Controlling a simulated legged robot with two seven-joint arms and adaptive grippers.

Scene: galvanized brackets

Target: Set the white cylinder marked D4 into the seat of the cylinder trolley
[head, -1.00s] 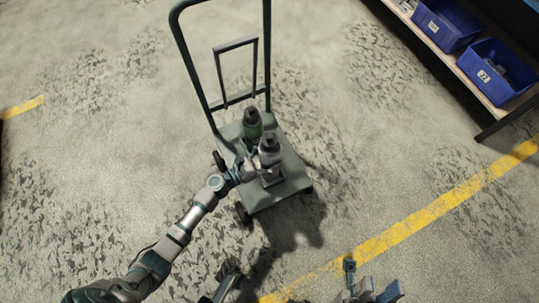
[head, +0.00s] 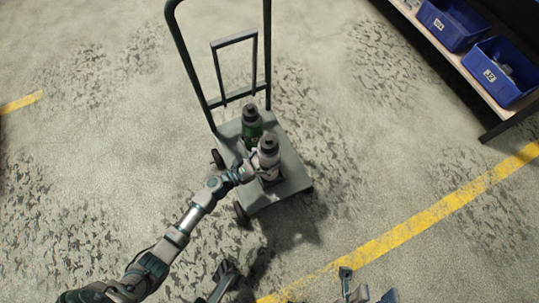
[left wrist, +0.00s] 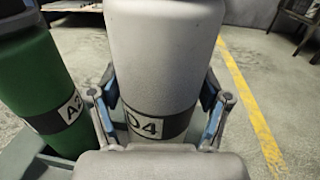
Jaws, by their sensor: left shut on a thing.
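The white cylinder marked D4 (head: 268,157) is upright over the platform of the cylinder trolley (head: 292,178), near its front. In the left wrist view the white cylinder (left wrist: 168,60) fills the middle, and its D4 label shows on a dark band. My left gripper (head: 248,172) is shut on it from the left, and its fingers (left wrist: 160,112) lie on both sides. The cylinder's foot and the seat under it are hidden, so I cannot tell whether it rests there. My right gripper (head: 367,293) is at the bottom edge, partly cut off, its opening unclear.
A green cylinder (head: 252,128) stands on the trolley just behind the white one; its label shows in the left wrist view (left wrist: 40,85). The trolley's tall handle (head: 188,68) rises behind. Blue bins (head: 495,72) sit on a shelf at upper right. Floor around is clear.

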